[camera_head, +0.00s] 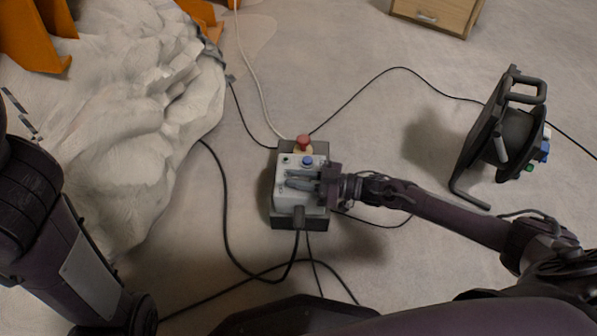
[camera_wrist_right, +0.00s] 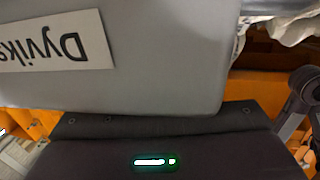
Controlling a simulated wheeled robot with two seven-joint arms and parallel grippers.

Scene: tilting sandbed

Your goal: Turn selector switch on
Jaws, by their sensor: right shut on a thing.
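The grey control box (camera_head: 312,205) stands on a dark base on the floor, in the middle of the head view. On its top are a red mushroom button (camera_head: 303,142), a blue button (camera_head: 307,160) and a small dark green button (camera_head: 286,160). My right gripper (camera_head: 300,182) reaches in from the right, with its fingers over the box's face below the buttons. It is shut on the selector switch, which the fingers hide, so its setting cannot be read. The right wrist view shows a grey box side (camera_wrist_right: 170,60) with an upside-down "Dyvik" label. My left gripper is out of view.
A large pale rock-like sand mass (camera_head: 130,110) lies to the left, with orange parts (camera_head: 30,35) behind it. Several cables (camera_head: 224,220) run over the floor around the box. A cable reel (camera_head: 508,135) stands at right and a wooden cabinet (camera_head: 438,14) at the back.

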